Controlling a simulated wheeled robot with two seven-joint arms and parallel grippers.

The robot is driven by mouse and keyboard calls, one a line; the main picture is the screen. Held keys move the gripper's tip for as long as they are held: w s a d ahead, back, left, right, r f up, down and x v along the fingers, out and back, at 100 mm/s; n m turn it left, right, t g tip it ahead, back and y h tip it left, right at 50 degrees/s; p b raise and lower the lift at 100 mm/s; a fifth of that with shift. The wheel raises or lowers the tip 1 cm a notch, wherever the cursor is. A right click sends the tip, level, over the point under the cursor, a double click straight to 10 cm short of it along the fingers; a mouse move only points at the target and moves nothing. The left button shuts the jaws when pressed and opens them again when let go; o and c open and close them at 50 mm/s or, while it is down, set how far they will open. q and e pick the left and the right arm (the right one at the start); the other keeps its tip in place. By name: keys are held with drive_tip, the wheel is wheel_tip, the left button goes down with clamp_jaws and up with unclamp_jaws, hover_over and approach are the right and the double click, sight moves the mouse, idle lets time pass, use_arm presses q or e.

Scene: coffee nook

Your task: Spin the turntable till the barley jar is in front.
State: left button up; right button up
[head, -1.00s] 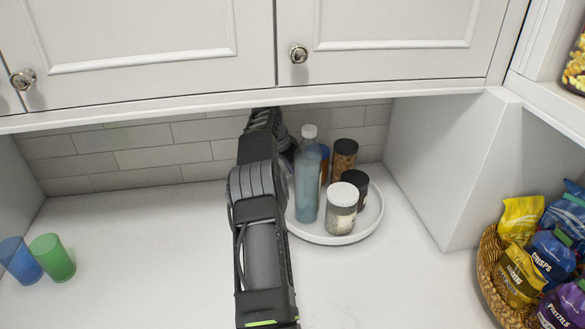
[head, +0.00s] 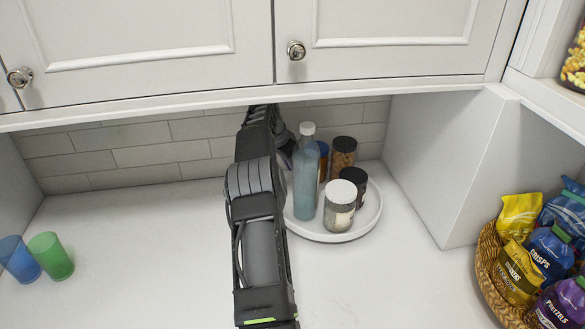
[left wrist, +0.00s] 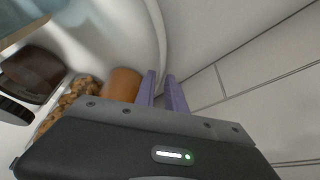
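The white round turntable (head: 350,234) stands on the counter at the back right. It bears a tall blue bottle (head: 306,185), a white-lidded jar (head: 340,216) at the front, a dark-lidded jar (head: 359,197) at the right, a dark-lidded jar of brown pieces (head: 342,160) at the back and an orange jar with a blue lid (head: 323,165). No label is readable, so I cannot tell which holds barley. In the left wrist view, my left gripper (left wrist: 160,80) has its purple fingers close together around the turntable's rim (left wrist: 156,30), beside the orange jar (left wrist: 123,84). My right gripper is out of view.
My left arm crosses the counter centre. Cabinets (head: 140,45) overhang the back, with a tiled wall behind. A side panel (head: 430,160) stands right of the turntable. Blue (head: 17,262) and green (head: 50,257) cups are at far left; a snack basket (head: 493,275) is at right.

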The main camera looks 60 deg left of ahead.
use_arm(q)
drive_tip(key=b+v, duration=0.1)
drive_tip(key=v, duration=0.6)
idle(0.6)
